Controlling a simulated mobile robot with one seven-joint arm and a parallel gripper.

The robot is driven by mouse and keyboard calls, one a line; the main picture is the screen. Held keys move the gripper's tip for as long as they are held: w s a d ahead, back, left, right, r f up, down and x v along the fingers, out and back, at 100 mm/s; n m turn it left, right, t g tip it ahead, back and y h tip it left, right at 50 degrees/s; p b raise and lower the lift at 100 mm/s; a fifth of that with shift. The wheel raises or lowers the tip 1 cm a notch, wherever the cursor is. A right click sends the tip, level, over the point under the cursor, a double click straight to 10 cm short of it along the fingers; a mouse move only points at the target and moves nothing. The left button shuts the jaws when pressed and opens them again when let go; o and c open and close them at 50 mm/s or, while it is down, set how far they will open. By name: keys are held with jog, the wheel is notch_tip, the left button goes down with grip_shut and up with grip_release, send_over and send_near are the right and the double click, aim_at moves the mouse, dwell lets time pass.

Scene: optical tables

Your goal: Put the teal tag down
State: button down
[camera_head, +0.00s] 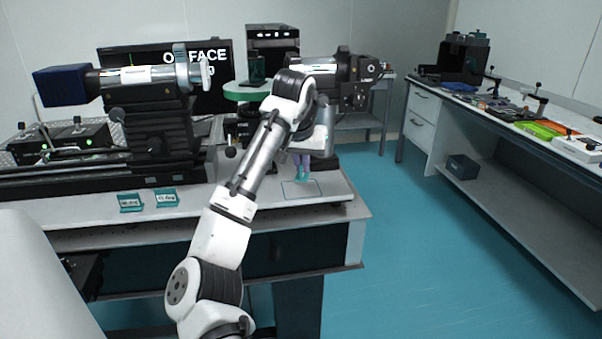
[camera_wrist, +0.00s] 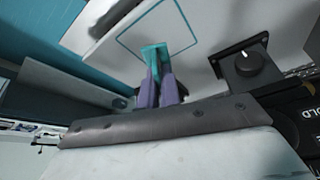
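My gripper (camera_head: 301,163) points down over the right end of the near table (camera_head: 230,215). Its two purple fingers (camera_wrist: 159,92) are close together in the wrist view, with the teal tag (camera_wrist: 154,55) at their tips. The tag also shows small and partly hidden in the head view (camera_head: 302,175). It is over or beside a thin teal rectangle outline (camera_head: 300,190) drawn on the white tabletop. The outline shows in the wrist view too (camera_wrist: 125,42). I cannot tell whether the tag touches the surface.
Two other teal labelled tags (camera_head: 130,203) (camera_head: 166,197) stand near the table's front edge, left of my arm. A dark block with a round knob (camera_wrist: 248,65) stands close to the fingers. Optical instruments (camera_head: 140,76) fill the back. A cluttered side table (camera_head: 500,105) is at right.

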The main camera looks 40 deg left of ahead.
aim_at(301, 175)
jog(key=shift+a+f+p, duration=0.15)
jog(key=shift+f+p, duration=0.15)
jog(key=shift+f, duration=1.25)
jog(key=shift+f, duration=0.15)
jog(key=c, duration=1.6)
grip_release()
